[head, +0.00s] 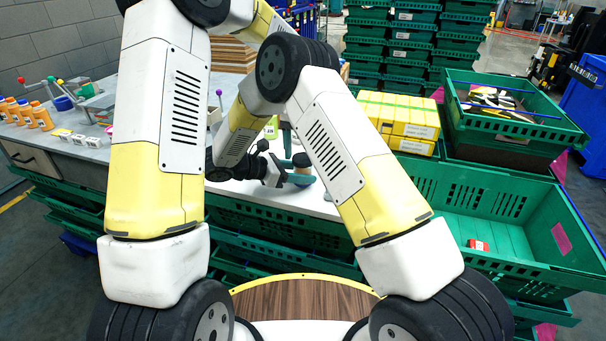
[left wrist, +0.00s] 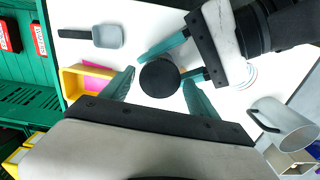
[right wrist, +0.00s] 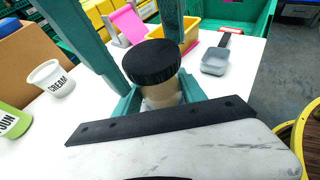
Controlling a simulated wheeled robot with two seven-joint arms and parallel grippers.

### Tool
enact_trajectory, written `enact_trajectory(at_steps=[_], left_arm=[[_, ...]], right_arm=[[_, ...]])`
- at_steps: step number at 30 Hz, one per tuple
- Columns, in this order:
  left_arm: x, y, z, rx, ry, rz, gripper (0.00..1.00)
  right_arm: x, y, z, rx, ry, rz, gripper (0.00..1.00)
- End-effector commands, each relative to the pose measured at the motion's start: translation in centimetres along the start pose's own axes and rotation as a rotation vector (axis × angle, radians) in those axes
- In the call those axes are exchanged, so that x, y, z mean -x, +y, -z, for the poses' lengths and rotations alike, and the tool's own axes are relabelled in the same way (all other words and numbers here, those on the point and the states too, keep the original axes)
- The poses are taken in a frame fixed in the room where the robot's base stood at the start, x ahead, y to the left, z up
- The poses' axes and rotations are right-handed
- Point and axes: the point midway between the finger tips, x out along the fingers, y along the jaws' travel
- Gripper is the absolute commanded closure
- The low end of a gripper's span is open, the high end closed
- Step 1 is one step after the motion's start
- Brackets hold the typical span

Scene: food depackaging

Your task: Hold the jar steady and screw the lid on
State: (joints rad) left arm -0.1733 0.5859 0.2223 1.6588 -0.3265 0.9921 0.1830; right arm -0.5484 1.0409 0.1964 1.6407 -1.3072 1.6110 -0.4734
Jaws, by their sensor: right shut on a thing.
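The jar (right wrist: 160,97) stands upright on the white table, a pale body with the black lid (right wrist: 151,61) on its top. Whether the lid is threaded cannot be told. My right gripper (right wrist: 158,98) is shut on the jar's body, below the lid; in the head view it (head: 300,178) reaches in at table level. My left gripper (left wrist: 160,82) points down from above, its fingers apart on either side of the lid (left wrist: 159,78), with small gaps showing. In the head view the jar (head: 301,171) is small and partly hidden by the right fingers.
A white cream cup (right wrist: 52,80) and a green spoon container (right wrist: 12,121) stand nearby. A grey scoop (left wrist: 107,36), a yellow bin (left wrist: 78,82) and a grey mug (left wrist: 280,122) are around the jar. Green crates (head: 500,215) border the table on the right.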

Motion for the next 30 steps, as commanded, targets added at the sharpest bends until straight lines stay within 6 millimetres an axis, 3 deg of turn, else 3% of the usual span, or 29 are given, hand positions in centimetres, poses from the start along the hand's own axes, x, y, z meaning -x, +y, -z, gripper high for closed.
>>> enact_trajectory(at_steps=[10,14,24,30], left_arm=[[0.1,0.0,0.0,0.002,0.001,0.0,0.21],[1.1,0.0,0.1,0.003,0.003,0.001,0.21],[8.0,0.0,0.1,0.001,0.005,0.001,0.21],[11.0,0.0,0.1,0.002,0.002,0.0,0.21]], right_arm=[[0.0,0.0,0.0,0.0,0.0,0.0,1.0],[0.0,0.0,0.0,0.0,0.0,0.0,1.0],[0.0,0.0,0.0,0.0,0.0,0.0,1.0],[0.0,0.0,0.0,0.0,0.0,0.0,1.0]])
